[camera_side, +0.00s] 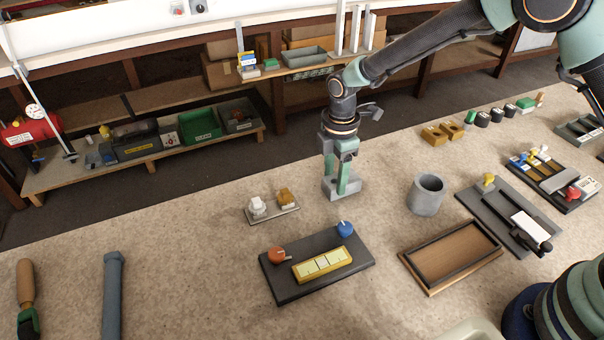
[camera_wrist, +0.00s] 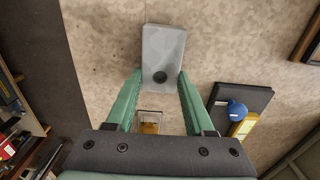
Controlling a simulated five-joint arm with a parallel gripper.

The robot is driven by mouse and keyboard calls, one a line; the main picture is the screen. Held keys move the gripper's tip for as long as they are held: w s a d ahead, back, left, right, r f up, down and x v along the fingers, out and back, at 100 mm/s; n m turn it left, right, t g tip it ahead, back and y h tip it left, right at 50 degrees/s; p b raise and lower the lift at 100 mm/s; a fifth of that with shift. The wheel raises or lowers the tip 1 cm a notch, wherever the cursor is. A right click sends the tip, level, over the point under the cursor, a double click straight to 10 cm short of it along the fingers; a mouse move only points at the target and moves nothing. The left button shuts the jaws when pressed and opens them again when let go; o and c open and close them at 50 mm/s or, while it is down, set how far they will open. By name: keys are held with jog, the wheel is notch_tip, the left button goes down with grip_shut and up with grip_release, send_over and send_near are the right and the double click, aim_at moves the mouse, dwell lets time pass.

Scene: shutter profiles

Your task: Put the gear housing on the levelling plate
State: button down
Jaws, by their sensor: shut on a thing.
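The gear housing, a light grey block with a dark round hole, is between my fingertips in the wrist view (camera_wrist: 163,40). In the side view its grey body (camera_side: 346,193) shows at the fingertips, at or just above the bench; I cannot tell which. My gripper (camera_side: 343,180) points down and is shut on it; the green fingers (camera_wrist: 161,77) flank its near end. The levelling plate (camera_side: 285,290) appears to be the dark slab with an orange knob, a blue knob and a yellow bar. It lies in front of my gripper, and partly shows in the wrist view (camera_wrist: 255,98).
A grey cup (camera_side: 426,195) and a wood-floored tray (camera_side: 410,262) stand to the right. The bench left of the small tray is largely clear.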

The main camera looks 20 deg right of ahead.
jog(key=shift+r, duration=0.15)
notch_tip(320, 180, up, 19)
jog(key=s+a+r, duration=0.2)
jog(key=s+a, duration=0.9)
jog(key=a, duration=0.2)
notch_tip(320, 180, down, 19)
jog(key=shift+s+f, duration=0.15)
jog(key=shift+f, duration=0.05)
jog(key=shift+f, duration=0.1)
jog(key=shift+c, duration=1.4)
grip_release()
jog(key=shift+f, duration=0.1)
